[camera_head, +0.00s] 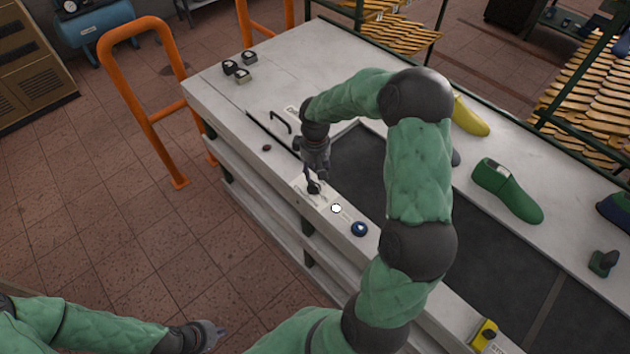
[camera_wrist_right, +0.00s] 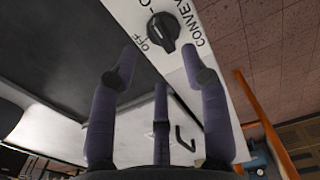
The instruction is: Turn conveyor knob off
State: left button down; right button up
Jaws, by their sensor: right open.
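The black conveyor knob (camera_wrist_right: 163,31) sits on a white panel in the right wrist view. The letters OFF and part of the word CONVEYOR are printed beside it. I cannot tell surely which mark it points to. In the head view the knob (camera_head: 314,188) is on the table's near edge strip, just under my right gripper (camera_head: 316,174). My right gripper, also in the wrist view (camera_wrist_right: 159,55), is open, with its fingers spread and the knob just beyond the fingertips, not gripped. My left gripper (camera_head: 216,332) is low at the left, away from the table; its finger opening is unclear.
A white button (camera_head: 336,209) and a blue button (camera_head: 359,229) lie along the same strip. A black handle (camera_head: 281,122) is behind the knob. The dark conveyor belt (camera_head: 350,165) runs alongside. A green shoe last (camera_head: 506,190) and a yellow one (camera_head: 468,116) stand beyond it.

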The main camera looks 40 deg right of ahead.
aim_at(315, 183)
notch_tip(315, 183, down, 6)
jog(key=shift+b, duration=0.35)
grip_shut()
